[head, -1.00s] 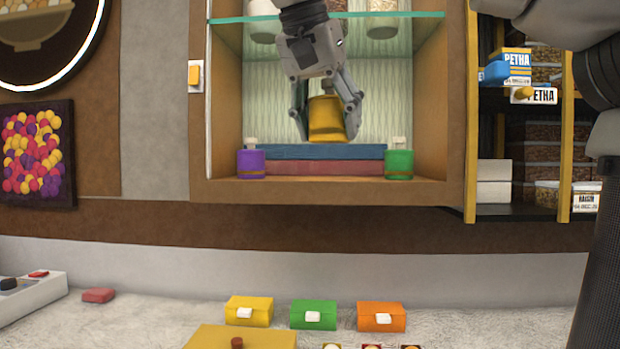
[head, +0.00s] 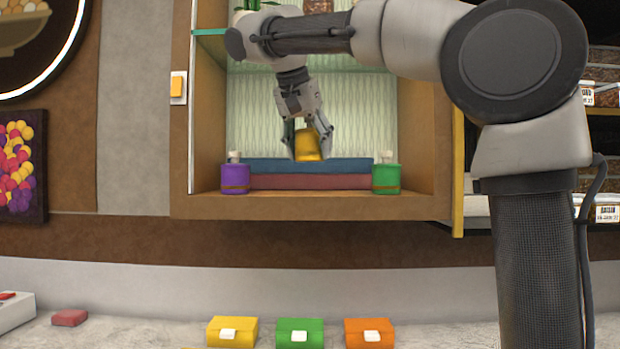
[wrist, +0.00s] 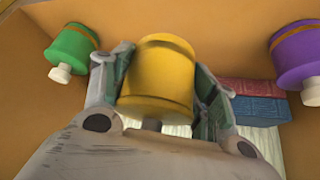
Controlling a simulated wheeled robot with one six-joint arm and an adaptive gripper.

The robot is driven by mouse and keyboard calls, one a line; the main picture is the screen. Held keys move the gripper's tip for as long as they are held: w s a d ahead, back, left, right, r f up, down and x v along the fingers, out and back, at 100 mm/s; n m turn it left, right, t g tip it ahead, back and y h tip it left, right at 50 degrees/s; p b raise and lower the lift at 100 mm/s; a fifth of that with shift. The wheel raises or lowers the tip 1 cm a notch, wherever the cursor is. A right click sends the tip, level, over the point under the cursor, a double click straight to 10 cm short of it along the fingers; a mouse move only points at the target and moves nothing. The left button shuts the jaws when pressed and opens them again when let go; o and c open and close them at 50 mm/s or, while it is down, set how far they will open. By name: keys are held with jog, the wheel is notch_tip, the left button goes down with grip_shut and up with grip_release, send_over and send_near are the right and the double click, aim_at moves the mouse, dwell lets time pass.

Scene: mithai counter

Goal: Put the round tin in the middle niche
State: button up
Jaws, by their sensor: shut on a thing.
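The round yellow tin (head: 308,146) is shut between the fingers of my gripper (head: 309,143), tilted slightly. In the wrist view the tin (wrist: 158,75) sits between both fingers of the gripper (wrist: 155,80). In the head view it appears in the open cabinet niche (head: 305,207), below the glass shelf, overlapping the top edge of a blue slab (head: 270,164) on a red slab (head: 310,182). Its exact depth relative to the slabs is unclear. A purple tin (head: 235,178) stands to the left and a green tin (head: 386,178) to the right. No other niche is clearly seen.
The glass shelf (head: 209,32) crosses the cabinet above my gripper. The cabinet side walls stand close on both sides. Yellow (head: 232,331), green (head: 300,333) and orange (head: 369,334) boxes sit on the counter below. Stocked shelves (head: 603,135) are at the right.

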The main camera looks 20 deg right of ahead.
aim_at(310, 194)
jog(key=shift+w+d, duration=0.3)
jog(key=shift+w, duration=0.6)
jog(key=shift+w+f, duration=0.15)
jog(key=shift+f, duration=1.9)
jog(key=shift+w+d+f, duration=0.1)
jog(key=shift+w+f, duration=0.05)
jog(key=shift+f, duration=1.3)
jog(key=shift+f, duration=0.15)
jog(key=o, duration=1.4)
